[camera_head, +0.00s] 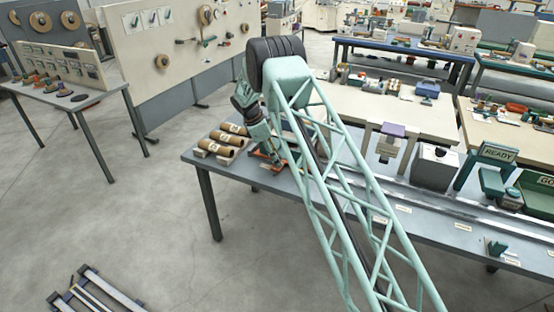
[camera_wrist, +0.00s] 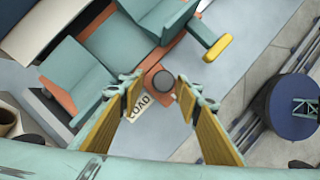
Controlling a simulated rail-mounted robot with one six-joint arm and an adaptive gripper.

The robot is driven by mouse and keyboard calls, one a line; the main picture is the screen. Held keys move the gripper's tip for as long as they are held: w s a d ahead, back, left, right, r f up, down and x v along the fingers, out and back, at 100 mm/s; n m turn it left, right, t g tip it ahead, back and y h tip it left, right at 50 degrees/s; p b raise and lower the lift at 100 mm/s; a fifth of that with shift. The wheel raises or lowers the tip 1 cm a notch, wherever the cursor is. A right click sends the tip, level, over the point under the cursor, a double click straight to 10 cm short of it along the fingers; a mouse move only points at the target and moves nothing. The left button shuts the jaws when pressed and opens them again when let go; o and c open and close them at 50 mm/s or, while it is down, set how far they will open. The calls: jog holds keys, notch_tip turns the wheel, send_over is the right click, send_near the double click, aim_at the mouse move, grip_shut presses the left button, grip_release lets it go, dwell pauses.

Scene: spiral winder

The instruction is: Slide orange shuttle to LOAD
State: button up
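The orange shuttle (camera_wrist: 171,98) shows in the wrist view as an orange base with teal blocks and a dark round knob (camera_wrist: 163,83) standing on it. In the head view, a bit of orange (camera_head: 282,164) shows at the left end of the grey table, mostly hidden by my arm. The LOAD label (camera_wrist: 139,107) lies right beside the knob, partly covered. My gripper (camera_wrist: 159,88) is open, with its two yellow-padded fingers on either side of the knob in the picture. I see gaps on both sides; whether the fingertips are down at knob height I cannot tell.
Several brown rolls (camera_head: 230,140) lie on the table's left end. A teal part with a yellow tip (camera_wrist: 218,47) stands near the knob. The long grey table (camera_head: 420,200) runs right to a READY sign (camera_head: 497,152). Open floor lies in front.

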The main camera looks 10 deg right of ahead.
jog(key=shift+d, duration=0.15)
jog(key=shift+r, duration=0.15)
jog(key=shift+r, duration=0.2)
jog(key=v, duration=1.1)
jog(key=shift+r, duration=0.15)
